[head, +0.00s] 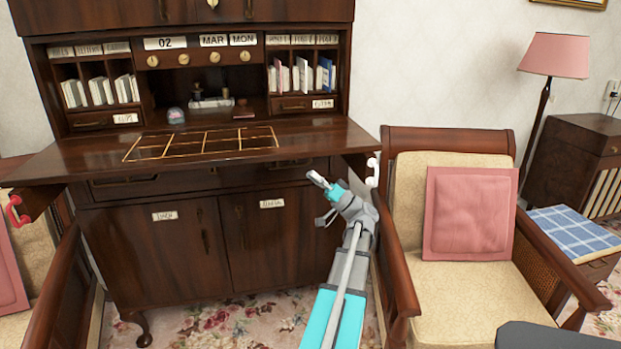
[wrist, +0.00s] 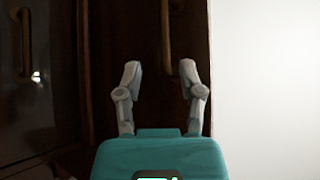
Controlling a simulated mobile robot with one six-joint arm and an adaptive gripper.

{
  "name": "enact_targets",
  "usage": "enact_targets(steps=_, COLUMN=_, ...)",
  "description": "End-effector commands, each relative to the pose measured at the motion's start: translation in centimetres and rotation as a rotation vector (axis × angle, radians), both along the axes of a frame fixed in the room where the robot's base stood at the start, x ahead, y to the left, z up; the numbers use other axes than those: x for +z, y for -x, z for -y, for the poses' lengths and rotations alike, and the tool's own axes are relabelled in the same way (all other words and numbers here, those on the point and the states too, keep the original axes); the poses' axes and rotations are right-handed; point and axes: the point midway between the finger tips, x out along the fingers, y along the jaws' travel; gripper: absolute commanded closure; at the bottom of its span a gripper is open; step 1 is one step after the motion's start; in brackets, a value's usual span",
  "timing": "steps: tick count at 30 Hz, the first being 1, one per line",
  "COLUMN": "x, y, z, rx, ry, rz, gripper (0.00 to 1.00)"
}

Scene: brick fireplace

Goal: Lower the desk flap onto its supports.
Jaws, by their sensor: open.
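The dark wood desk flap (head: 90,150) lies level, folded out from the desk, with a gold-lined grid on its inner face. A support with a red handle (head: 18,210) sticks out under its left end. A support with a white handle (head: 373,171) sticks out under its right end. The flap appears to rest on both; the exact contact is too small to tell. My gripper (head: 321,200) is open and empty, below the flap's front right part and apart from it. In the wrist view my open gripper (wrist: 160,70) faces dark wood with brass handles.
A wooden armchair with a pink cushion (head: 470,213) stands close to the right of my arm. Another armchair (head: 35,260) is at the left. Labelled cupboard doors (head: 160,245) are below the flap. Pigeonholes with papers (head: 100,90) are above it.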

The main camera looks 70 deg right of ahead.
Motion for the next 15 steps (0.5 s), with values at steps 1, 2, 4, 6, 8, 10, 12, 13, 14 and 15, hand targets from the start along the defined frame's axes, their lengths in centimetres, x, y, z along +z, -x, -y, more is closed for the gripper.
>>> enact_targets(steps=1, x=-0.4, y=0.2, z=0.1, rx=0.000, ry=0.000, rz=0.000, gripper=0.50)
enact_targets(steps=2, x=-0.5, y=0.3, z=0.2, rx=0.000, ry=0.000, rz=0.000, gripper=0.50)
enact_targets(steps=4, x=-0.7, y=0.5, z=0.3, rx=0.000, ry=0.000, rz=0.000, gripper=0.50)
enact_targets(steps=6, x=-0.9, y=0.7, z=0.3, rx=0.000, ry=0.000, rz=0.000, gripper=0.50)
enact_targets(steps=8, x=-1.1, y=0.9, z=0.4, rx=-0.001, ry=-0.001, rz=0.000, gripper=0.50)
enact_targets(steps=10, x=-1.4, y=1.2, z=0.5, rx=-0.001, ry=-0.001, rz=0.000, gripper=0.50)
enact_targets(steps=12, x=-1.6, y=1.4, z=0.6, rx=-0.001, ry=-0.001, rz=0.000, gripper=0.50)
enact_targets(steps=13, x=-1.7, y=1.5, z=0.7, rx=0.000, ry=0.000, rz=0.000, gripper=0.50)
enact_targets(steps=14, x=-1.8, y=1.6, z=0.7, rx=0.000, ry=0.000, rz=0.000, gripper=0.50)
enact_targets(steps=15, x=-2.0, y=1.7, z=0.8, rx=0.000, ry=0.000, rz=0.000, gripper=0.50)
